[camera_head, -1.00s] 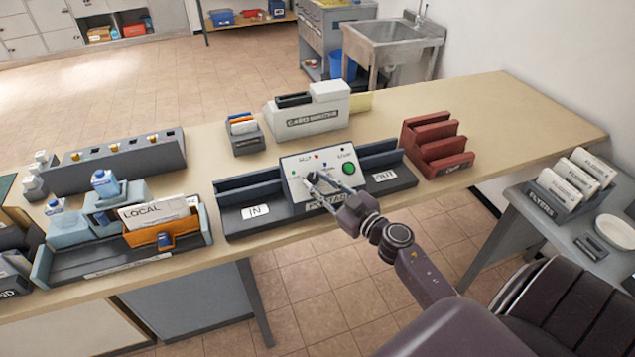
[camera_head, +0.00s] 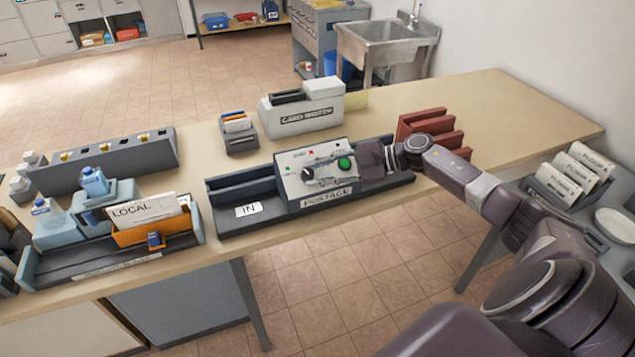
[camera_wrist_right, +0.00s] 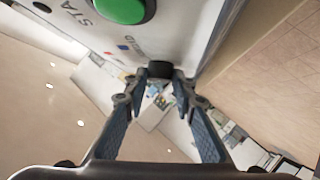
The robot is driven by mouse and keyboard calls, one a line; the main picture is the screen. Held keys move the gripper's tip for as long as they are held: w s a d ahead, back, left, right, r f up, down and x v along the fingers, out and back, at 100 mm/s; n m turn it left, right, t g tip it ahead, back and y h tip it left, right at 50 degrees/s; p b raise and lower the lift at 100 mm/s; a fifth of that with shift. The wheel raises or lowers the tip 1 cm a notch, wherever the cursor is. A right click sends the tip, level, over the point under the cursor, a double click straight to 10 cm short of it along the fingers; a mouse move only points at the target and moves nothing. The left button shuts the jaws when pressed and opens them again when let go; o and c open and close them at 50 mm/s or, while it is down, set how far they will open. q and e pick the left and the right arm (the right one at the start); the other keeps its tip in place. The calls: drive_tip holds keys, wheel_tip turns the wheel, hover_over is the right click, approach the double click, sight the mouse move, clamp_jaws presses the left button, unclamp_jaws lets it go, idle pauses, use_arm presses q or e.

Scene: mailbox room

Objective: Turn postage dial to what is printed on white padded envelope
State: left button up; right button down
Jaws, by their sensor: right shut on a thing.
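The postage machine (camera_head: 292,199) is a light box with a POSTAGE label, set in a dark tray on the long table. Its black dial (camera_head: 307,173) is on the sloping face, left of a green button (camera_head: 344,163). My right gripper (camera_head: 322,171) reaches in from the right across the face, shut on the dial. In the right wrist view the black dial (camera_wrist_right: 160,68) sits between its fingertips (camera_wrist_right: 160,80), and the green button (camera_wrist_right: 122,8) is at the top. The dial's setting is not readable. I cannot pick out a white padded envelope. My left gripper is not in view.
The IN slot (camera_head: 248,209) is left of the machine. A card writer (camera_head: 303,117) and a small card holder (camera_head: 239,140) stand behind it. A red rack (camera_head: 440,132) is close behind my right arm. An orange LOCAL holder (camera_head: 150,234) is left. The table's right end is clear.

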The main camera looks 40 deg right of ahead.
drive_tip(key=n+g+b, duration=0.3)
drive_tip(key=shift+w, duration=0.35)
drive_tip(key=n+g, duration=0.1)
drive_tip(key=n+g+b, duration=0.1)
drive_tip(key=n+g, duration=0.1)
drive_tip(key=shift+w+r+b, duration=0.15)
drive_tip(key=shift+r+b, duration=0.05)
drive_tip(key=shift+b, duration=0.1)
drive_tip(key=shift+n+g, duration=0.3)
drive_tip(key=shift+h, duration=0.3)
drive_tip(key=c, duration=1.6)
unclamp_jaws()
drive_tip(key=shift+r, duration=0.1)
drive_tip(key=shift+v, duration=3.7)
drive_tip(key=shift+w, duration=0.15)
